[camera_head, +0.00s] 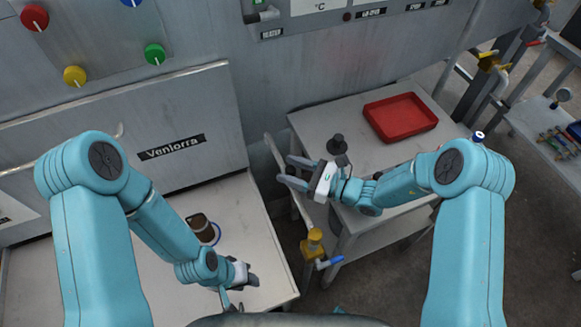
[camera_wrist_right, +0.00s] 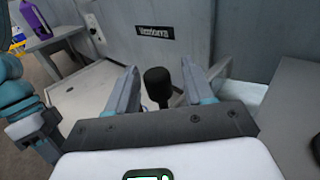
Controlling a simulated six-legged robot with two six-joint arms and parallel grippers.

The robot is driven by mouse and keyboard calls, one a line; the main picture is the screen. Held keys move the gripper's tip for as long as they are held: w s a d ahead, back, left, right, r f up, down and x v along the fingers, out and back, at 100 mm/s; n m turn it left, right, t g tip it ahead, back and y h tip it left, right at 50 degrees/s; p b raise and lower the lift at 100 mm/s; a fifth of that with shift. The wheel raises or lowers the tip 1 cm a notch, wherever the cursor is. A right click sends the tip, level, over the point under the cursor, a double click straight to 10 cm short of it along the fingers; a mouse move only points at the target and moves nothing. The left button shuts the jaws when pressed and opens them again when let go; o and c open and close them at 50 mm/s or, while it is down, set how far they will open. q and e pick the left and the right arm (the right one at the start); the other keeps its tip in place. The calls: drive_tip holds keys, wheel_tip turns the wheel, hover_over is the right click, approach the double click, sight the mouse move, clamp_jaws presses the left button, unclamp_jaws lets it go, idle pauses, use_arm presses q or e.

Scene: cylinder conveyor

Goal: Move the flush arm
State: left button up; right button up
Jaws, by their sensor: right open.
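My right gripper (camera_head: 289,172) is open, its fingers apart and pointing left, beside the right table. In the right wrist view, a dark rounded knob (camera_wrist_right: 157,86) on a short stem shows between the open fingers (camera_wrist_right: 163,92), which do not visibly close on it. I cannot tell for certain whether this is the flush arm. A pale bar (camera_head: 273,150) runs by the right table's left edge, just left of the fingers. My left gripper (camera_head: 240,283) is low over the left table; its jaws are too unclear to read.
The right table (camera_head: 310,122) carries a red tray (camera_head: 400,117) and a black knobbed object (camera_head: 337,145). A dark cylinder (camera_head: 201,227) stands on the left table (camera_head: 255,222). A yellow valve (camera_head: 313,243) with a blue handle sits below my right gripper. The Venlorra panel (camera_head: 200,110) rises behind.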

drive_tip(key=shift+s+a+r, duration=0.25)
drive_tip(key=shift+s+a, duration=0.05)
drive_tip(key=shift+a, duration=0.05)
drive_tip(key=shift+w+f, duration=0.25)
drive_tip(key=shift+w, duration=0.2)
drive_tip(key=shift+s+r, duration=0.15)
drive_tip(key=shift+s, duration=0.05)
clamp_jaws()
use_arm(q)
drive_tip(key=shift+s+r, duration=0.1)
